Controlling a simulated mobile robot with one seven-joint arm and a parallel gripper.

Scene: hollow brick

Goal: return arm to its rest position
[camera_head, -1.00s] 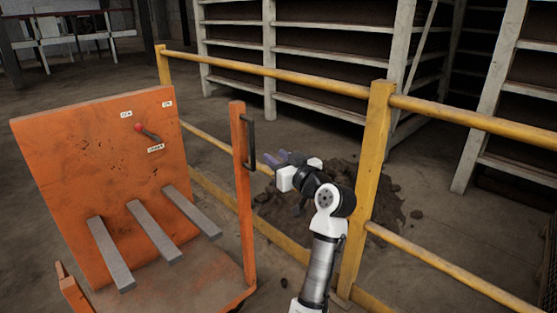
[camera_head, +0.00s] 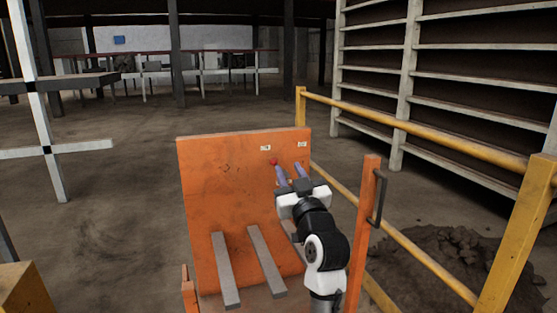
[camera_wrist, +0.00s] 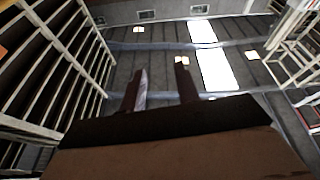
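My gripper (camera_head: 289,172) is raised in front of the orange panel (camera_head: 220,170) in the head view, and its two purple-grey fingers point upward. In the wrist view the fingers (camera_wrist: 161,90) stand apart with nothing between them, against the roof. My gripper is open and empty. It covers part of the panel's lever, whose red knob (camera_head: 273,162) shows just left of the left finger. Whether the gripper touches the panel cannot be told.
Grey bars (camera_head: 224,270) stick out from the orange cart. An orange post (camera_head: 366,230) with a dark handle stands right of my arm. A yellow railing (camera_head: 420,134) and a dirt pile (camera_head: 450,255) are to the right. Open floor lies to the left.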

